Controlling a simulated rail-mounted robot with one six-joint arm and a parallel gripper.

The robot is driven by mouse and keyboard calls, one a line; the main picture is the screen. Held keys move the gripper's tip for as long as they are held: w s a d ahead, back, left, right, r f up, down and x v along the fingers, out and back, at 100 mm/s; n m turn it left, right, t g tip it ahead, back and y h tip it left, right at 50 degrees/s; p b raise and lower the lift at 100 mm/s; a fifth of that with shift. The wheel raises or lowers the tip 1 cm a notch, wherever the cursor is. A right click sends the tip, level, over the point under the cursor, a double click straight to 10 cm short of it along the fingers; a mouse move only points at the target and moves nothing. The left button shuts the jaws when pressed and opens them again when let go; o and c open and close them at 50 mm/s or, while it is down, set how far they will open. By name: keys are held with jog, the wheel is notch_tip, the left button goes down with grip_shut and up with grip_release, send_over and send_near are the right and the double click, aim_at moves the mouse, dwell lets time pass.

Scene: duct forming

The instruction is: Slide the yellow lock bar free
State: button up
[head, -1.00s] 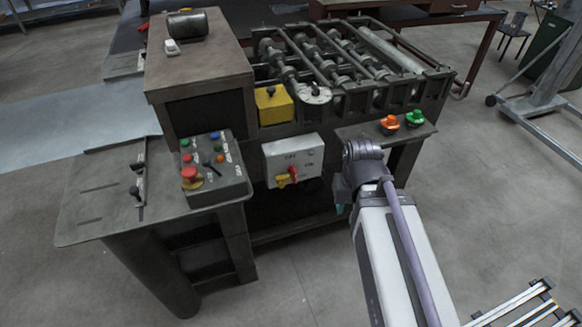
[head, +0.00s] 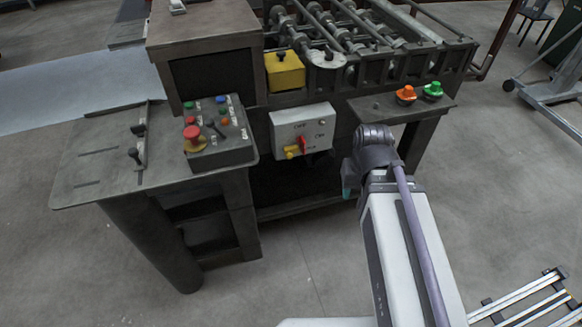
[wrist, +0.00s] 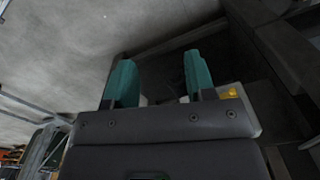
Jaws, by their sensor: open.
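The yellow lock bar (head: 292,152) shows as a small yellow piece at the lower left of a grey switch box (head: 318,122), beside a red handle (head: 304,144). A yellow piece, likely the same bar, also shows in the wrist view (wrist: 229,93) just right of the right finger. My gripper (wrist: 157,80) is open, its two teal fingers apart with nothing between them. In the head view my arm's wrist hides most of the gripper; a bit of teal (head: 346,193) shows to the right of and below the box.
A control panel (head: 217,140) with buttons and a red stop knob stands left of the switch box. A shelf with orange (head: 406,94) and green (head: 433,91) buttons juts out above right. Open floor lies in front of the machine.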

notch_tip(320, 180, down, 10)
jog(key=a+y+b, duration=0.1)
jog(key=a+b, duration=0.1)
jog(key=b, duration=0.3)
jog(key=m+t+y+b, duration=1)
jog(key=t+b, duration=0.4)
jog(key=b, duration=0.8)
send_near(291, 158)
jog(key=x, duration=1)
jog(key=shift+w+a+r, duration=0.15)
jog(key=shift+w+a, duration=0.05)
jog(key=shift+w, duration=0.1)
grip_shut()
